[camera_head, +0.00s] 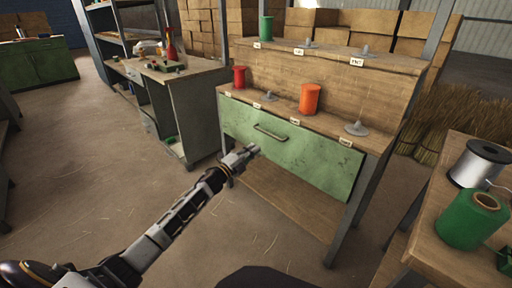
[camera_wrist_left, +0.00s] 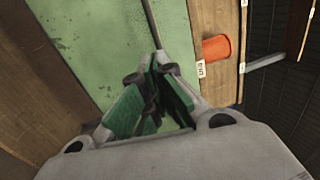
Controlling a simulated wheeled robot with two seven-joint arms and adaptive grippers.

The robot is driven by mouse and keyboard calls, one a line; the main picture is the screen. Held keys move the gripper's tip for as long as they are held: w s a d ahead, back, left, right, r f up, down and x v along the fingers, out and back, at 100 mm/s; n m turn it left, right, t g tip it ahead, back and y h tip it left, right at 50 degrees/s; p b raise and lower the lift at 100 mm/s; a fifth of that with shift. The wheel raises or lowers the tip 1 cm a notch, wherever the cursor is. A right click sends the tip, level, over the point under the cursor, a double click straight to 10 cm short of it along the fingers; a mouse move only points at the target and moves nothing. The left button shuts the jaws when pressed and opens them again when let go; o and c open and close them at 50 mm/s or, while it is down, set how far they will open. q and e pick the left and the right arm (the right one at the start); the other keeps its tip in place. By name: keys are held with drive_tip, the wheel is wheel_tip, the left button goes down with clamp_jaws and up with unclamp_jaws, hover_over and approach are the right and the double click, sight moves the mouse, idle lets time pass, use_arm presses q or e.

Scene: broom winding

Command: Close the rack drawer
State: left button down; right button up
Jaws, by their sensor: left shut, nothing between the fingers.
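The green rack drawer (camera_head: 310,157) is in the wooden rack, in the middle of the head view. Its front looks about flush with the shelf edge above it; whether it is fully in I cannot tell. Its metal handle (camera_head: 270,133) is on the upper part of the front. My left gripper (camera_head: 252,149) is shut and empty, in front of the drawer just below and left of the handle. In the left wrist view its green-padded fingers (camera_wrist_left: 155,85) are together over the green drawer front (camera_wrist_left: 75,40); contact cannot be told. My right gripper is not in view.
Red (camera_head: 239,77) and orange (camera_head: 310,98) spools stand on the rack's lower shelf, and a green spool (camera_head: 266,28) on the upper one. A table with a green spool (camera_head: 472,220) and a silver spool (camera_head: 480,164) is at the right. The floor at left is clear.

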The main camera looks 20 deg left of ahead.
use_arm(q)
drive_tip(key=p+v, duration=0.1)
drive_tip(key=v, duration=0.4)
drive_tip(key=shift+s+a+f, duration=0.1)
drive_tip(key=shift+s+a, duration=0.05)
drive_tip(key=shift+s, duration=0.2)
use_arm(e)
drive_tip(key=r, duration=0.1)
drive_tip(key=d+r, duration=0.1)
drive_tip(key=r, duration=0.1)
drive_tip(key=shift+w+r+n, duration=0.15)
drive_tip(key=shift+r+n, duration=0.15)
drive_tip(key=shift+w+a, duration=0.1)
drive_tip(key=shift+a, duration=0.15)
